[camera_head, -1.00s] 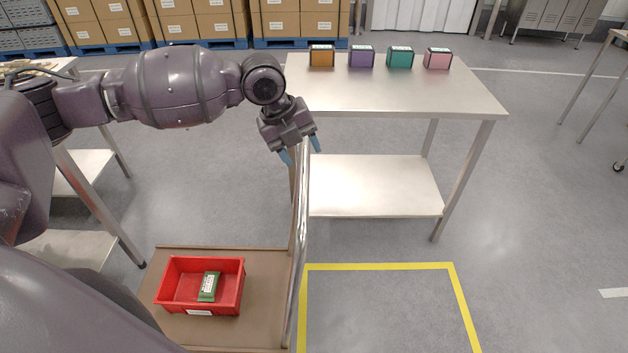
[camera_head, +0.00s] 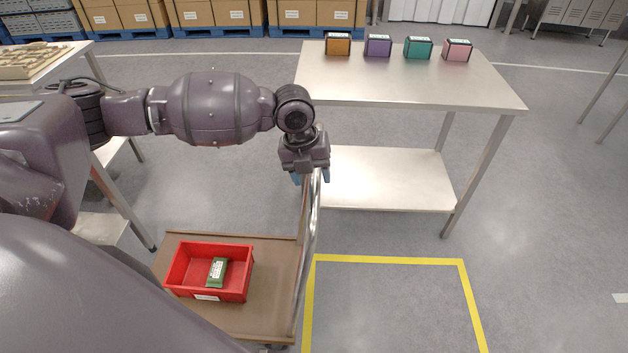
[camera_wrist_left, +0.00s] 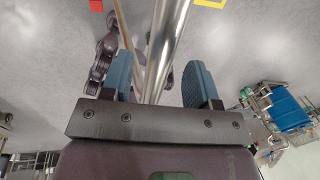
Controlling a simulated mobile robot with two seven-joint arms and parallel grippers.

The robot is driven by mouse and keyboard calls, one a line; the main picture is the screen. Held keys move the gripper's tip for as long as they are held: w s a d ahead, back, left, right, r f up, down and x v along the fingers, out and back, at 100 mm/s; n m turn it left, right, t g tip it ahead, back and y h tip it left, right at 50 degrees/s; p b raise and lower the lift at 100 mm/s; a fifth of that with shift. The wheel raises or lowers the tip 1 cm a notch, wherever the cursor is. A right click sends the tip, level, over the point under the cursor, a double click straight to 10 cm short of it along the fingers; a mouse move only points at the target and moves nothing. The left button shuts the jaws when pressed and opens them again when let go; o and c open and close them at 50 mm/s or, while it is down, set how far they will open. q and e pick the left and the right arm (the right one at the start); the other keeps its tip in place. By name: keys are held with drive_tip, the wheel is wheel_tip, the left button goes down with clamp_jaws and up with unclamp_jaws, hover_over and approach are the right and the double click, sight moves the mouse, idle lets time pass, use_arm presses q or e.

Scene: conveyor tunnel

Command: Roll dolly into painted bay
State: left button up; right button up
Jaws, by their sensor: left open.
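The brown flat dolly (camera_head: 190,242) stands on the floor at lower left of the head view. Its upright metal push handle (camera_head: 309,235) rises on its right side. A red bin (camera_head: 180,262) on the deck holds a green box (camera_head: 217,271). The painted bay is a yellow outline (camera_head: 390,259) on the floor, just right of the dolly. My left gripper (camera_head: 311,176) is at the top of the handle. In the left wrist view, the handle bar (camera_wrist_left: 165,45) runs between the open blue fingers (camera_wrist_left: 160,85), apart from the right finger. My right gripper is not seen.
A steel table (camera_head: 405,80) stands behind the bay, with orange, purple, teal and pink boxes along its back edge. Another table (camera_head: 60,62) stands at far left. The floor inside and right of the outline is clear.

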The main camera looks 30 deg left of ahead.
use_arm(q)
drive_tip(key=shift+w+d+f, duration=0.1)
drive_tip(key=shift+d+f, duration=0.1)
drive_tip(key=shift+f, duration=0.85)
drive_tip(key=shift+c, duration=0.5)
clamp_jaws()
